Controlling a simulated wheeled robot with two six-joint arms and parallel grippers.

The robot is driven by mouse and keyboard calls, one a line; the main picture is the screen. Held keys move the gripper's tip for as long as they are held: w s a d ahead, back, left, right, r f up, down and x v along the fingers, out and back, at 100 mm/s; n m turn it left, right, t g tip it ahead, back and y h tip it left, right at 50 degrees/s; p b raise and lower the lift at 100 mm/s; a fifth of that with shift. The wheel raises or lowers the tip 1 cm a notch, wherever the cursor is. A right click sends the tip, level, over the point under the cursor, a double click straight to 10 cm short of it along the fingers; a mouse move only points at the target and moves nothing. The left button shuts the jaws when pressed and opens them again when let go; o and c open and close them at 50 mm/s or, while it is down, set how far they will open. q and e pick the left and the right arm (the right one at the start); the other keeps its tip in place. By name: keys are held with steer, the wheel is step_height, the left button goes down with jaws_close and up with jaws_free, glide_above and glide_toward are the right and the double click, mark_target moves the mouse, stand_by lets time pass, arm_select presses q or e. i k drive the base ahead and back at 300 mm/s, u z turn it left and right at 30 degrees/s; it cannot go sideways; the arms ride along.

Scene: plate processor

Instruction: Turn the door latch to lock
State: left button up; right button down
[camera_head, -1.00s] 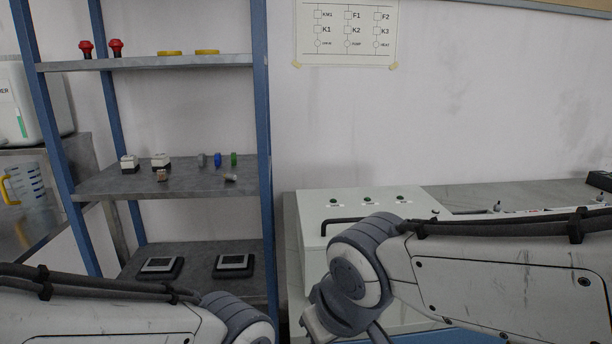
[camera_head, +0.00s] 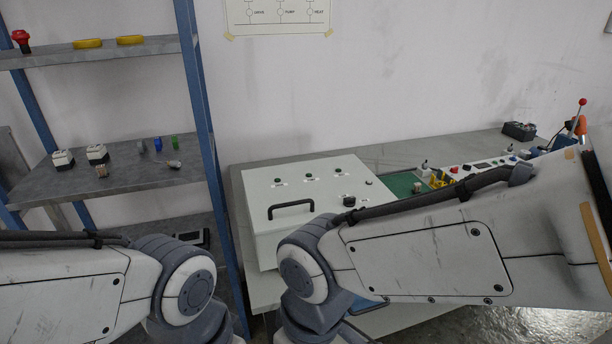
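A white box-shaped cabinet (camera_head: 325,188) stands on the grey table. Its sloped top carries a black bar handle (camera_head: 291,209), several small dark round knobs or buttons, and a larger dark round knob (camera_head: 349,201) near the right front edge. I cannot tell which of these is the door latch. My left arm comes in from the left and my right arm from the right, in front of the cabinet's lower right part. Both grippers are below the picture, so neither their fingers nor anything in them shows.
A blue-framed shelf (camera_head: 199,100) with small parts stands at the left. The grey table (camera_head: 464,143) runs right along the wall, with a green board (camera_head: 403,184), a white control panel (camera_head: 482,165) and a red-knobbed lever (camera_head: 579,114) behind my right arm.

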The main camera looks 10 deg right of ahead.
mark_target(349, 201)
steer(key=u, duration=1.15)
steer(key=i, duration=0.7)
steer(key=z, duration=1.1)
